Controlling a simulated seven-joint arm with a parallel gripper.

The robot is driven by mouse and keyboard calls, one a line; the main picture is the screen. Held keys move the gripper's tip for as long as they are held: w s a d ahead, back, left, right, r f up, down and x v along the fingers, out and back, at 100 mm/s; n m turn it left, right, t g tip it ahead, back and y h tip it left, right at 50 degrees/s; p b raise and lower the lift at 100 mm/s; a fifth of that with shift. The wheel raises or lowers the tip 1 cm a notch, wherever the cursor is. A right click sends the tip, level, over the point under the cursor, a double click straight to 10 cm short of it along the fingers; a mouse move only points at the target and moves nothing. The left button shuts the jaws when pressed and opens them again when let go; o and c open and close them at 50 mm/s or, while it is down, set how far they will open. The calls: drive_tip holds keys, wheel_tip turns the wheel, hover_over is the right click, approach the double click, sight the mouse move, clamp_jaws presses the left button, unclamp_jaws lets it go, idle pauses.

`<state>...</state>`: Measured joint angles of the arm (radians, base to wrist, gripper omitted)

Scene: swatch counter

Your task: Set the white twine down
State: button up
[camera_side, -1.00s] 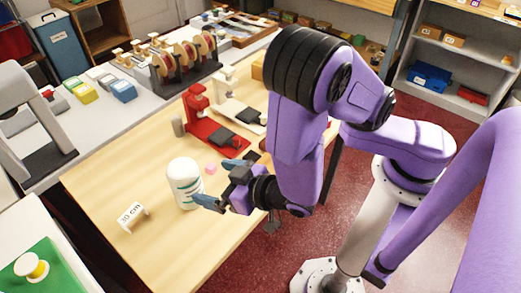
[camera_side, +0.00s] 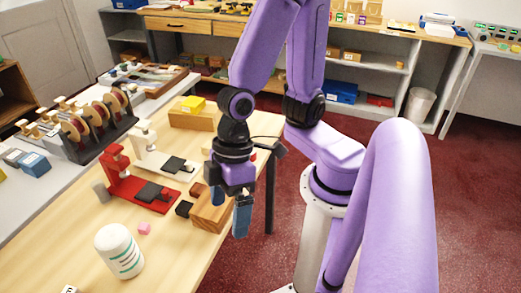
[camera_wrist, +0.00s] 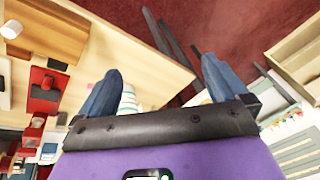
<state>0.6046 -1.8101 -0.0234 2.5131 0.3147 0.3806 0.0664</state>
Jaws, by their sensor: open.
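A white rounded cylinder with teal bands (camera_side: 118,250), which I take to be the white twine, stands upright on the light wooden table (camera_side: 60,235) near its front. My gripper (camera_side: 241,218) is open and empty, pointing down by the table's right edge, near a wooden block (camera_side: 212,212). It is well to the right of the twine and apart from it. Its two blue fingers are spread in the wrist view (camera_wrist: 161,66).
A red stand (camera_side: 140,188), a white stand (camera_side: 153,150), a grey cylinder (camera_side: 99,191) and a dark block (camera_side: 184,209) stand farther back. Red floor (camera_side: 330,220) lies beyond the table's right edge.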

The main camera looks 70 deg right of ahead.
drive_tip(key=s+d+r+n+h, duration=0.1)
drive_tip(key=d+r, duration=0.1)
drive_tip(key=d, duration=0.4)
drive_tip(key=d+r+n+h, duration=0.1)
drive_tip(key=d+r+h, duration=0.1)
drive_tip(key=d, duration=0.4)
drive_tip(key=shift+s+r+n, duration=0.3)
drive_tip(key=shift+s+n, duration=0.1)
drive_tip(key=shift+d, duration=0.1)
